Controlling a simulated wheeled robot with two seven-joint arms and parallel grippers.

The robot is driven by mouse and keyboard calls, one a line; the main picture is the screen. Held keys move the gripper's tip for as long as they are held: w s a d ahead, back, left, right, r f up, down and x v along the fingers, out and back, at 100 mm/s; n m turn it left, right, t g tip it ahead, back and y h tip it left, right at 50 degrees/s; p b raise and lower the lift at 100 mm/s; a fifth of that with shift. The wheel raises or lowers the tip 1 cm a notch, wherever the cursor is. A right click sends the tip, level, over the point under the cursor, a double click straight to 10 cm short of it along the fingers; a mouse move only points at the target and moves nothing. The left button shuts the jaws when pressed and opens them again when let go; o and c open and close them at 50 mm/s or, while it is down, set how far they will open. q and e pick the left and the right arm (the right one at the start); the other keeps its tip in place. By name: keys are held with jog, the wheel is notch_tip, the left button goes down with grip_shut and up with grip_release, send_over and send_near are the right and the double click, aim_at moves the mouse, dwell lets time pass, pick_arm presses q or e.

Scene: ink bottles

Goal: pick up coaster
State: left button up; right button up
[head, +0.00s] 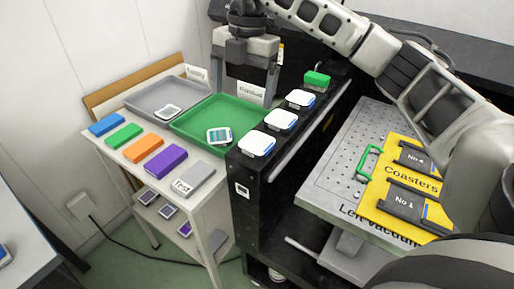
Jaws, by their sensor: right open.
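A yellow board lettered "Coasters" (412,179) lies on the perforated metal plate at right and has a green handle (368,162). It bears dark holders marked "No 1" (404,200) and "No 4" (416,157). Three white-topped square pieces, likely coasters, sit in a row on the black ledge: near (257,144), middle (281,121) and far (300,99). My right gripper (250,78) is open and empty, fingers pointing down, near the back edge of the green tray and left of the far white piece. My left gripper is out of view.
The green tray (190,124) holds a small square piece (219,136); the grey tray (145,98) holds another (168,112). Blue, green, orange, purple and grey "Test" blocks (194,178) line the table front. A green block (317,78) sits at the ledge's far end.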

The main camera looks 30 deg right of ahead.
jog(key=d+r+m+h, duration=0.1)
jog(key=d+r+h, duration=0.1)
jog(key=d, duration=0.2)
jog(key=b, duration=0.1)
send_over(258, 141)
jog(key=shift+m, duration=0.3)
notch_tip(258, 141, down, 9)
jog(key=shift+d+f, duration=0.1)
jog(key=shift+f, duration=0.1)
jog(key=shift+f+p, duration=0.4)
jog(key=shift+f, duration=2.75)
jog(key=shift+c, duration=0.3)
jog(key=c, duration=1.1)
jog(key=shift+r, duration=0.15)
